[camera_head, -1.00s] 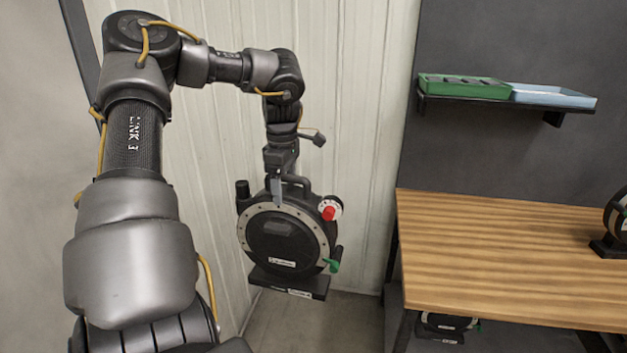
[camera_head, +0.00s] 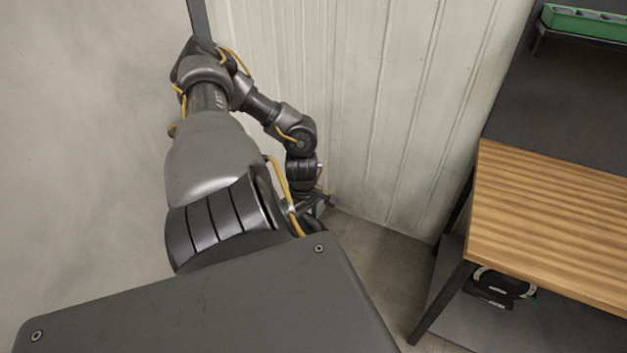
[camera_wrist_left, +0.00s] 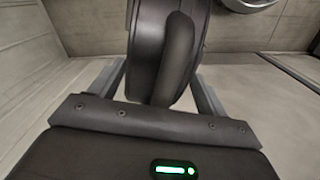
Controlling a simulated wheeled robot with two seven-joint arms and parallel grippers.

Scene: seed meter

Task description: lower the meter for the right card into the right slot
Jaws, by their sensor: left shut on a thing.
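My left gripper (camera_wrist_left: 158,75) is shut on the handle of a dark, round seed meter (camera_wrist_left: 146,45), whose edge shows between the fingers in the left wrist view. In the head view my left arm reaches down beyond my own body, and the held meter is hidden there. Another dark meter (camera_head: 500,287) sits on the shelf under the workbench, partly hidden by the bench top. The cards and the right slot cannot be made out. My right gripper is not in view.
The wooden workbench (camera_head: 550,215) stands at the right, with a dark leg (camera_head: 440,305) at its near left corner.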

